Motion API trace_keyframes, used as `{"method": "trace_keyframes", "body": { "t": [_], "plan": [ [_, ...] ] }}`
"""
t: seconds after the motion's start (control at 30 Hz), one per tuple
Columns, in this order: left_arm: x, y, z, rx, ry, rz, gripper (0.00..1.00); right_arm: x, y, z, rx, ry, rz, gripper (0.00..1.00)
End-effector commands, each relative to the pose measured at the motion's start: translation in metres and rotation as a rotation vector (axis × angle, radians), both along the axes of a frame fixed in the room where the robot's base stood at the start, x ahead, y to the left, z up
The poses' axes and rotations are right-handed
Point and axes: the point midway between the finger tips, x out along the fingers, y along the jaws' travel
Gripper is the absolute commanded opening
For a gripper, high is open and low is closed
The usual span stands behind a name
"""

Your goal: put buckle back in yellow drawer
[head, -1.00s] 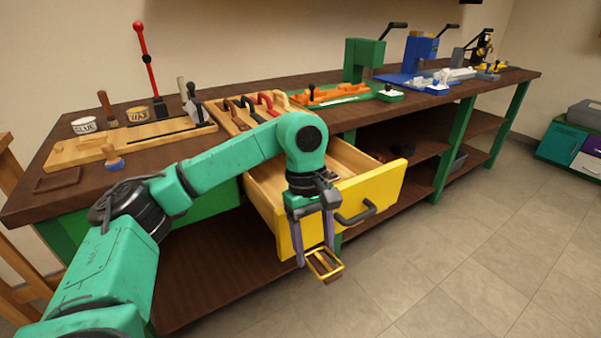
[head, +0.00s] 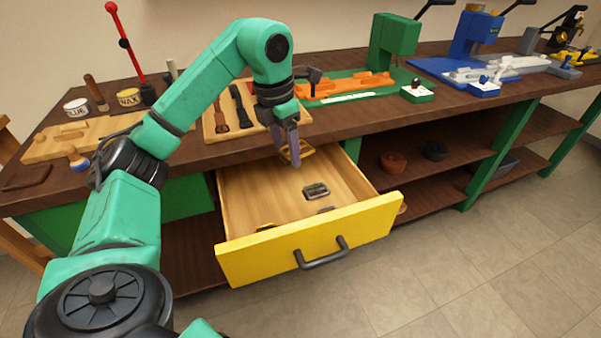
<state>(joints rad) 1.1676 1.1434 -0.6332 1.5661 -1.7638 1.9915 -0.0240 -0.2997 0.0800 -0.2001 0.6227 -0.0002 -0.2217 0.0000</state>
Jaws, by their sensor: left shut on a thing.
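The yellow drawer (head: 318,240) is pulled open below the bench top. My left gripper (head: 293,148) is shut on a brass-coloured buckle (head: 299,153). It holds the buckle over the back part of the open drawer, near the bench's front edge. A dark grey buckle (head: 316,190) lies on the drawer floor. Another grey piece (head: 325,209) and a brass piece (head: 266,227) lie near the drawer front, partly hidden by it. My right gripper is not in view.
The wooden bench top (head: 350,129) runs just behind the gripper. A tool board (head: 214,127) and a green tray with orange parts (head: 345,86) stand on it. Dark coils (head: 393,162) sit on the shelf at right. The drawer's middle floor is mostly clear.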

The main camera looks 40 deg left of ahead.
Motion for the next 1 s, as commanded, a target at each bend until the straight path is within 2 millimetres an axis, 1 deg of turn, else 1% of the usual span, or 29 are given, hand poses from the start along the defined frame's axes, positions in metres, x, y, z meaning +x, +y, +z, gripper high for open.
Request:
{"method": "trace_keyframes", "body": {
  "t": [0.07, 0.13, 0.17, 0.23, 0.27, 0.3, 0.33, 0.37, 0.4, 0.47, 0.5, 0.6, 0.77, 0.9, 1.0],
  "plan": [
    [0.0, 0.006, 0.001, 0.0, 0.002, 0.076, 0.0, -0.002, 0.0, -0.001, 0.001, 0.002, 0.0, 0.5],
    [0.0, 0.008, -0.01, 0.0, 0.005, 0.103, 0.0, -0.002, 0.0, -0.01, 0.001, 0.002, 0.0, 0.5],
    [0.0, 0.007, -0.017, 0.001, 0.006, 0.105, 0.0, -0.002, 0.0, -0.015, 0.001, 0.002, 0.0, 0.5],
    [-0.001, 0.007, -0.042, 0.001, 0.009, 0.104, 0.0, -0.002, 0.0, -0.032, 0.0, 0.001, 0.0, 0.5],
    [-0.001, 0.007, -0.049, 0.0, 0.008, 0.103, 0.0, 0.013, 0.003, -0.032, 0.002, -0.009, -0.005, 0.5],
    [-0.001, 0.007, -0.061, 0.0, 0.009, 0.101, 0.0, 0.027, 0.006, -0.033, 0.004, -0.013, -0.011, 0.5],
    [-0.001, 0.007, -0.069, 0.0, 0.008, 0.103, 0.0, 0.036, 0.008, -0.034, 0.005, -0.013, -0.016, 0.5],
    [-0.002, 0.008, -0.077, 0.002, 0.011, 0.103, 0.0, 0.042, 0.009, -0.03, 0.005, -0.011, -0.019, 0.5],
    [-0.002, 0.008, -0.09, 0.002, 0.011, 0.103, 0.0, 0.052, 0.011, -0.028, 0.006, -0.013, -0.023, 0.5],
    [-0.002, 0.008, -0.109, 0.004, 0.012, 0.102, 0.0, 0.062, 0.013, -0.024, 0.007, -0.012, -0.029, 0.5],
    [-0.003, 0.008, -0.122, 0.003, 0.012, 0.102, 0.0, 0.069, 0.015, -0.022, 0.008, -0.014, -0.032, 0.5],
    [-0.003, 0.007, -0.147, 0.002, 0.009, 0.101, 0.0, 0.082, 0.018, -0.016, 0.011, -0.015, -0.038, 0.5],
    [-0.002, 0.007, -0.168, 0.002, 0.005, 0.1, 0.0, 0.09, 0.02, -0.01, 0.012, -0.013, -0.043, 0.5],
    [-0.002, 0.007, -0.194, 0.001, 0.006, 0.1, 0.0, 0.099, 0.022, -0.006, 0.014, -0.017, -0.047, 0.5],
    [-0.002, 0.007, -0.198, 0.001, 0.004, 0.1, 0.0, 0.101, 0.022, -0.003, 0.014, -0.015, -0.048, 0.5]
  ]
}}
